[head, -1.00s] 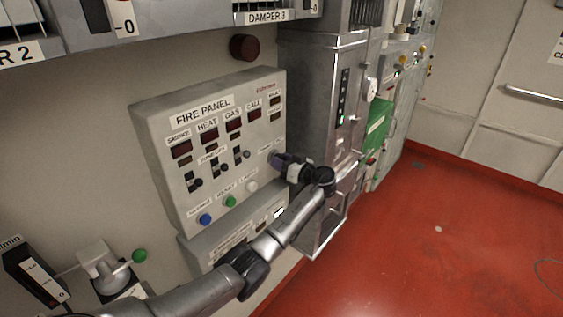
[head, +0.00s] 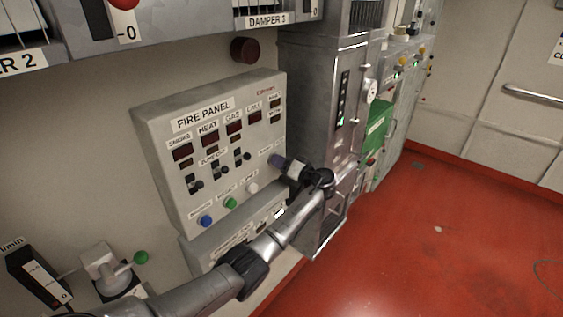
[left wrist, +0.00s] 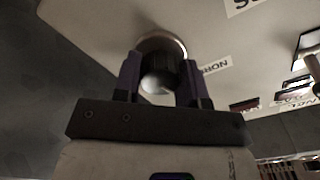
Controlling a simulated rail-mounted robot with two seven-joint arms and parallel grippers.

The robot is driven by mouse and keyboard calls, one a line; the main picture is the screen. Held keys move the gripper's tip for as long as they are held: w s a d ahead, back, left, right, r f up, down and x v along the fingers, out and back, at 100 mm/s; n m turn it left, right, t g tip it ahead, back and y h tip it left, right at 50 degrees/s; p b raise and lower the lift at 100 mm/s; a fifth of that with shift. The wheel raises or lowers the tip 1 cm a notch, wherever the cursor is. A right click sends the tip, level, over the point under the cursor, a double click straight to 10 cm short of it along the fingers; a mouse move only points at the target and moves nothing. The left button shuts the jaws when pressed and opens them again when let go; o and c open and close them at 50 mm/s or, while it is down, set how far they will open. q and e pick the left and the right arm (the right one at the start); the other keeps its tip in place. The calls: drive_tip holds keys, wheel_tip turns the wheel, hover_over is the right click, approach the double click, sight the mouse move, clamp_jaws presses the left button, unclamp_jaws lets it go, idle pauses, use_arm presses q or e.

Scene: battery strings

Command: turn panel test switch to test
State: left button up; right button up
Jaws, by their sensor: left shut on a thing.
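The fire panel (head: 215,105) is a pale grey box on the wall with labelled displays, small toggles and coloured buttons. My left gripper (head: 276,160) reaches the panel's lower right side and hides the switch there in the head view. In the left wrist view, the gripper (left wrist: 160,80) is shut on the panel test switch, a dark knob (left wrist: 163,68) with a round metal collar (left wrist: 172,43) behind it. A label reading NORM (left wrist: 214,67), upside down, is beside the collar. The knob's exact pointing direction cannot be told. My right gripper is not in view.
Blue (head: 205,221), green (head: 230,203) and white (head: 252,188) buttons line the panel's lower edge. A grey cabinet (head: 315,100) stands just right of the panel. A dark red round fixture (head: 243,49) is above. Red floor (head: 450,240) at right is open.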

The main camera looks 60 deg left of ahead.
use_arm(q)
drive_tip(key=m+p, duration=0.1)
drive_tip(key=m, duration=0.1)
drive_tip(key=shift+r+m, duration=0.2)
drive_tip(key=shift+m, duration=0.2)
drive_tip(key=m+p, duration=0.2)
drive_tip(key=m, duration=0.1)
drive_tip(key=shift+m+p, duration=0.3)
drive_tip(key=shift+p, duration=0.05)
drive_tip(key=m+p, duration=0.3)
drive_tip(key=m, duration=0.1)
drive_tip(key=shift+m, duration=0.3)
drive_tip(key=shift+f+m, duration=0.1)
drive_tip(key=shift+m, duration=0.3)
drive_tip(key=o, duration=0.9)
